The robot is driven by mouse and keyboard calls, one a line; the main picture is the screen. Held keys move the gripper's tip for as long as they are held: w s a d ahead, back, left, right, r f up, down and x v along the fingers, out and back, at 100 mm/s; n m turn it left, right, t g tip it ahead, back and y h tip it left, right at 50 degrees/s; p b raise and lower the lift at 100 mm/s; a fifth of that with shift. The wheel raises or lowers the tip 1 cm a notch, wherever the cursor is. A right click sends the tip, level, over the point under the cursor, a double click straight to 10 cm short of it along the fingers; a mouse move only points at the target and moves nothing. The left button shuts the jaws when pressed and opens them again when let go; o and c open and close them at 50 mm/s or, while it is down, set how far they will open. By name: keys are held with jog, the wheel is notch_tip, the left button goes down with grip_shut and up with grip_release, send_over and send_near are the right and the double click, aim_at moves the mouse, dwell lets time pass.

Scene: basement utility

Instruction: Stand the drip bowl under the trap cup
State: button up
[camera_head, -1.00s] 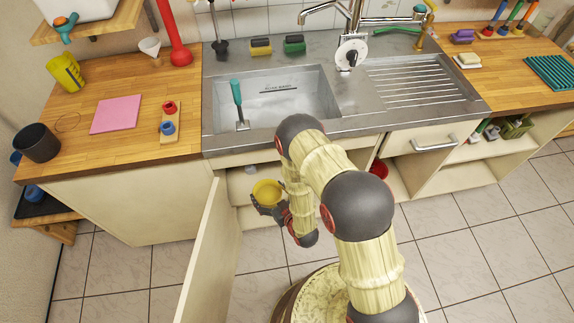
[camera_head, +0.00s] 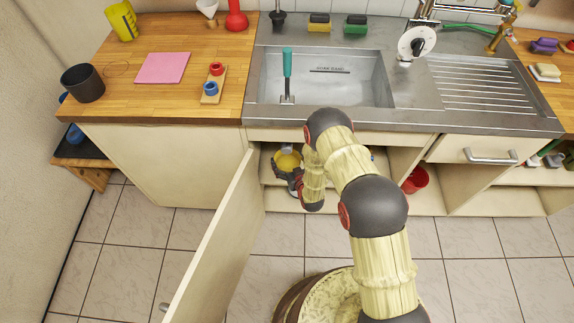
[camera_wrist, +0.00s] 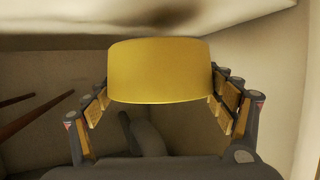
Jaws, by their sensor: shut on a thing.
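The yellow drip bowl (camera_wrist: 160,72) is held between the fingers of my gripper (camera_wrist: 165,105) in the wrist view. In the head view the bowl (camera_head: 287,160) is at the opening of the cupboard under the sink, and my gripper (camera_head: 285,175) is around it there. The bowl looks upright and clear of the cupboard floor. Behind and below it in the wrist view a grey rounded pipe-like part (camera_wrist: 146,132) shows partly. I cannot make out the trap cup; it may be hidden by the bowl or the sink.
The open cupboard door (camera_head: 215,245) stands left of my arm. A red bucket (camera_head: 415,180) stands on the cupboard floor to the right. The sink's front edge (camera_head: 400,120) overhangs the opening. Dark reddish rods (camera_wrist: 35,118) show at the left in the wrist view.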

aim_at(286, 163)
jog(key=f, duration=0.2)
jog(key=f+b, duration=0.1)
jog(key=shift+w+a+f, duration=0.1)
jog(key=shift+w+f, duration=0.1)
jog(key=shift+f, duration=0.2)
jog(key=o, duration=1.2)
jog(key=shift+f, duration=0.1)
jog(key=shift+c, duration=0.2)
jog(key=shift+o, duration=0.3)
